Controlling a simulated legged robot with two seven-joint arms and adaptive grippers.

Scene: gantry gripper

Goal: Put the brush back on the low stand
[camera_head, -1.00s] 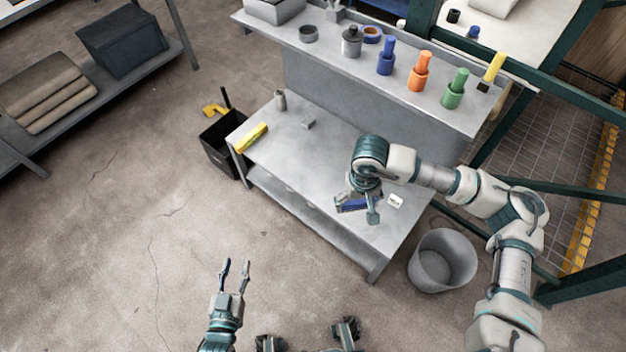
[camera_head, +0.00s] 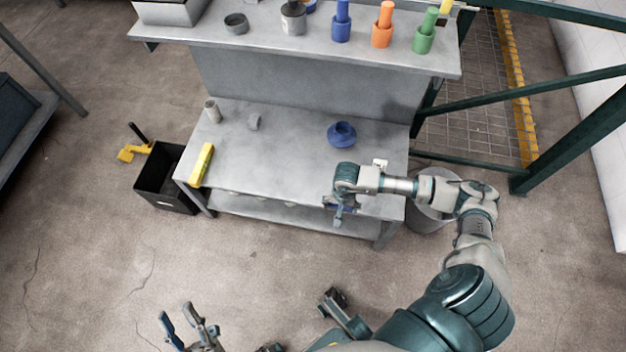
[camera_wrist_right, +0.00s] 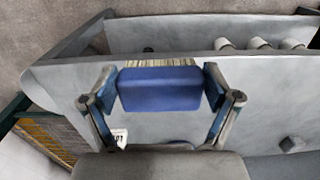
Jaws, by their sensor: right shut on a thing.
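The brush, a blue block with pale bristles, shows in the right wrist view (camera_wrist_right: 160,88), clamped between both fingers of my right gripper (camera_wrist_right: 161,92). In the head view my right gripper (camera_head: 342,208) holds the brush (camera_head: 330,201), partly hidden, at the front edge of a low grey metal table (camera_head: 270,160), which appears to be the low stand. I cannot tell whether the brush touches the table. A round blue piece with a raised middle (camera_head: 341,134) stands on the tabletop behind the gripper. My left gripper (camera_head: 176,311) is open and empty, low over the floor.
A yellow block (camera_head: 202,165), a small grey cylinder (camera_head: 213,111) and a grey ring (camera_head: 254,122) are on the table's left. A white tag (camera_head: 380,163) lies near the right gripper. A black bin (camera_head: 165,188) and a grey bin (camera_head: 432,200) flank the table. The tabletop's middle is clear.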

